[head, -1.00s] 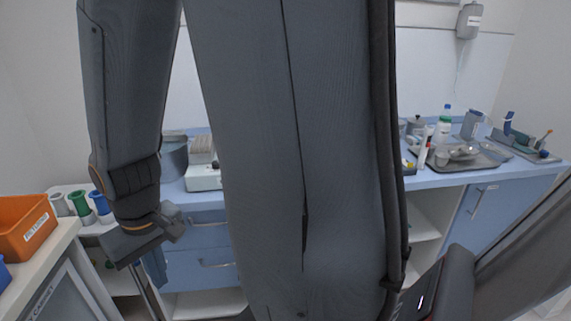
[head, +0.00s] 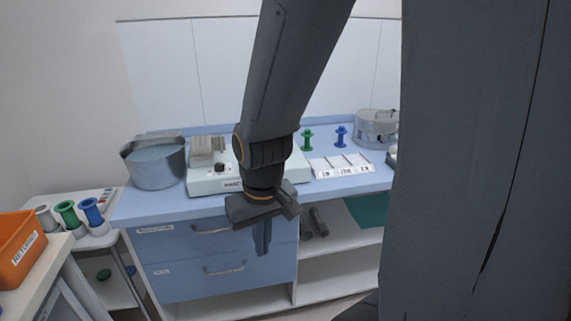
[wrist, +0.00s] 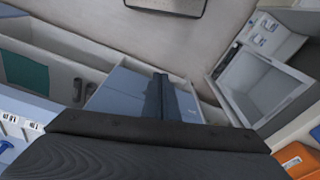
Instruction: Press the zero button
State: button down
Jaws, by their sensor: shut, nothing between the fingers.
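No button marked zero can be made out in either view. A pale bench device (head: 210,184) with a dark knob (head: 219,167) and a small unreadable label stands on the blue counter, partly hidden by my arm. My gripper (head: 262,243) hangs pointing down in front of the counter's drawers, apart from the device. Its fingers are shut and empty. In the wrist view my gripper (wrist: 160,88) shows as a narrow dark bar above the blue drawer unit, with the floor beyond.
A steel pot (head: 155,166) stands left of the device. White labelled trays (head: 343,172), green and blue stands (head: 341,136) and a round metal vessel (head: 376,127) are to its right. An orange bin (head: 20,250) is at left. My dark column hides the right side.

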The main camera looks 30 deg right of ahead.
jog(key=w+d+r+t+h+p, duration=0.1)
jog(key=w+d+r+t, duration=0.1)
jog(key=w+d, duration=0.4)
jog(key=w+d+r+n+t+h+p, duration=0.1)
jog(key=w+d+r, duration=0.4)
jog(key=w, duration=1)
jog(key=w+d+r+n+t+h+p, duration=0.1)
jog(key=w+d+r+t+h+p, duration=0.1)
jog(key=w+d, duration=0.6)
notch_tip(320, 180, up, 2)
jog(key=w+t+h, duration=0.1)
jog(key=w, duration=0.1)
jog(key=shift+w, duration=0.35)
jog(key=shift+f, duration=0.15)
notch_tip(320, 180, down, 6)
jog(key=b, duration=0.5)
notch_tip(320, 180, down, 2)
jog(key=b, duration=0.3)
jog(key=shift+f+b, duration=0.25)
jog(key=shift+b, duration=0.1)
